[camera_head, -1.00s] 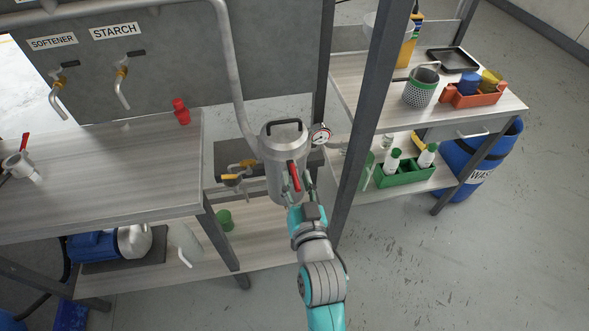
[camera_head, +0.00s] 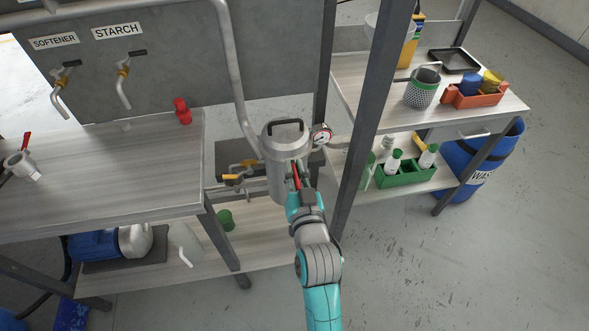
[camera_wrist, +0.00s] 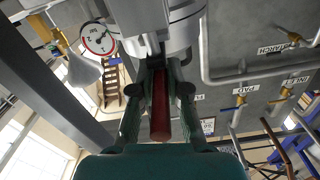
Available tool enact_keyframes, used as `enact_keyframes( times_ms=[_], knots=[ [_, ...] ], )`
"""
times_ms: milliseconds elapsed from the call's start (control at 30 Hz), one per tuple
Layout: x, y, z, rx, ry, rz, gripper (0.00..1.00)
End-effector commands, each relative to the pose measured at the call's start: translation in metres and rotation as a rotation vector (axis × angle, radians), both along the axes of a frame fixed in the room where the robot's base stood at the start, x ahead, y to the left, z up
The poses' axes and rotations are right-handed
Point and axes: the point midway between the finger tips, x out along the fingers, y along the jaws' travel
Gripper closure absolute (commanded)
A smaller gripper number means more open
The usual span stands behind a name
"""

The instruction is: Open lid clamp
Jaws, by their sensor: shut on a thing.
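The metal canister (camera_head: 273,182) has a domed lid (camera_head: 285,136) with a black handle on top. The lid clamp's red lever (camera_head: 296,180) is on the canister's front side and is mostly hidden by my gripper in the head view. In the wrist view the red lever (camera_wrist: 160,112) lies lengthwise between my two fingers. My gripper (camera_wrist: 160,80) is shut on this lever, close against the canister. The clamp's hook end cannot be made out.
A pressure gauge (camera_head: 321,135) sticks out at the canister's right. A dark frame post (camera_head: 361,130) stands close to the right of my arm.

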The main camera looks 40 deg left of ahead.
Motion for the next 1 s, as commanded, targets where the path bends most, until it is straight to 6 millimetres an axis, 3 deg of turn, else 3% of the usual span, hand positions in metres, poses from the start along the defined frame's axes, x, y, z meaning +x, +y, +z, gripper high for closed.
enact_keyframes(
  times_ms=[1000],
  knots=[
    [0.001,-0.001,-0.0016,0.001,0.007,0.133,1.0]
  ],
)
